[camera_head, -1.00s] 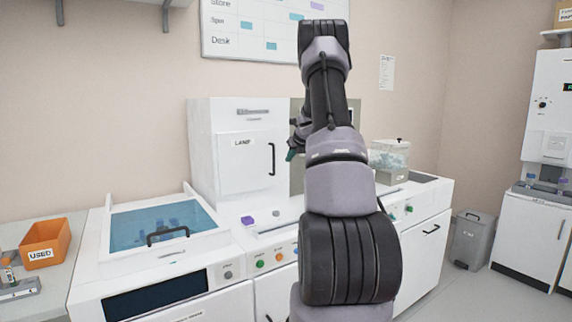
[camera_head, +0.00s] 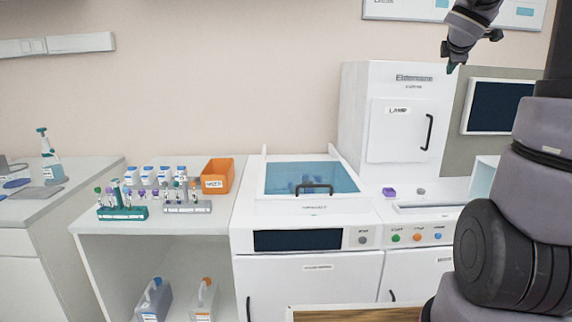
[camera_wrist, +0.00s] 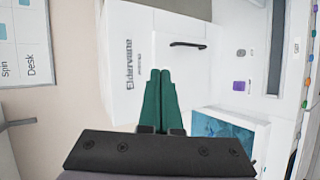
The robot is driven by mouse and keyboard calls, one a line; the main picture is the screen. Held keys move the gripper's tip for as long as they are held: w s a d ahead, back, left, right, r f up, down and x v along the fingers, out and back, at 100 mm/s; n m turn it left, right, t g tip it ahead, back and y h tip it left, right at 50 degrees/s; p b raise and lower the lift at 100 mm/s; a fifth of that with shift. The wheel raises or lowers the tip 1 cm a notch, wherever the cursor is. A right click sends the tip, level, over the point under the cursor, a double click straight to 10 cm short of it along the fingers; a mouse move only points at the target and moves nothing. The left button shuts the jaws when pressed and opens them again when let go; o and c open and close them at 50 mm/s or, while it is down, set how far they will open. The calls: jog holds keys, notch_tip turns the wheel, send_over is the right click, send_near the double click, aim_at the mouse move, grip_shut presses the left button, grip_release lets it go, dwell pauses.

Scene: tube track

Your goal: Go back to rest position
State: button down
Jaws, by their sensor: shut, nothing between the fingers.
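My gripper (camera_head: 450,68) is raised high at the upper right of the head view, in front of the wall and above the lamp cabinet. In the wrist view its two green fingers (camera_wrist: 160,100) lie together with nothing between them. My arm stands along the right side of the head view. The gripper is apart from the cabinet and touches nothing that I can see.
The white lamp cabinet (camera_head: 385,150) stands behind the bench. A machine with a blue clear lid (camera_head: 310,179) is left of it. An orange bin (camera_head: 217,177), a teal tube rack (camera_head: 122,213) and a grey tube rack (camera_head: 187,206) sit on the left bench.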

jog(key=s+a+f+m+g+y, duration=0.2)
jog(key=s+a+f+m+y, duration=0.1)
jog(key=s+a+m, duration=0.6)
jog(key=s+a+f+m+g+y, duration=0.2)
jog(key=s+a+f+m+y, duration=0.2)
jog(key=s+a+m, duration=0.5)
jog(key=s+a, duration=0.6)
jog(key=s, duration=0.6)
jog(key=shift+s+f+m+y, duration=0.2)
jog(key=shift+f+m+y, duration=0.1)
jog(key=shift+f, duration=0.1)
